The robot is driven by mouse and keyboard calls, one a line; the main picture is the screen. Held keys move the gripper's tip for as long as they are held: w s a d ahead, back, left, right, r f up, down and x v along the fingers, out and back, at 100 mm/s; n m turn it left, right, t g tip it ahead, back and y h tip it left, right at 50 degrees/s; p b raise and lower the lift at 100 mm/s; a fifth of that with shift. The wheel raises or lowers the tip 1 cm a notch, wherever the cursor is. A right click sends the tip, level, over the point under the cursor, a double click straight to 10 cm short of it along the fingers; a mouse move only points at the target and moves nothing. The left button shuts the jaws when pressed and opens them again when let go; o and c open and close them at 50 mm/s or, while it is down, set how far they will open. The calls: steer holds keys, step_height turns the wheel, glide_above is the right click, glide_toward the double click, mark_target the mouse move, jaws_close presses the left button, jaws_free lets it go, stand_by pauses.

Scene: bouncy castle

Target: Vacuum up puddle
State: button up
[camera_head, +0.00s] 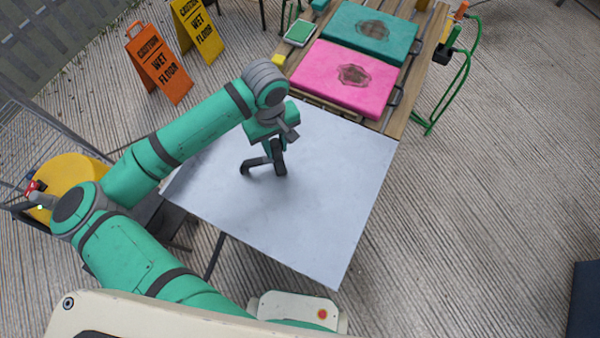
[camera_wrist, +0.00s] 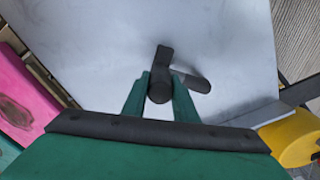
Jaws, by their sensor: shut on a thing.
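My gripper (camera_head: 271,146) is over the pale grey tabletop (camera_head: 330,190), left of its middle. Its green fingers are shut on a dark angled tool (camera_head: 252,167), which looks like a vacuum nozzle. In the wrist view my gripper (camera_wrist: 160,95) has the dark tool (camera_wrist: 163,58) between its fingertips, with a flat arm sticking out to the right. The tool's lower end is close to the grey surface; I cannot tell whether it touches. The grey top shows faint darker patches, but I cannot make out a clear puddle edge.
A yellow drum (camera_head: 70,172) with a red part stands at the left by a wire rack. A pink pad (camera_head: 330,70) and a teal pad (camera_head: 350,22), both stained, lie on the wooden table. Orange (camera_head: 158,65) and yellow (camera_head: 197,28) wet-floor signs stand behind. Floor at right is mostly clear.

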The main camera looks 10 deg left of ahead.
step_height(320, 180, up, 2)
steer(key=shift+a+r, duration=0.1)
steer(key=shift+r, duration=0.05)
steer(key=shift+s+r, duration=0.1)
steer(key=shift+r, duration=2.2)
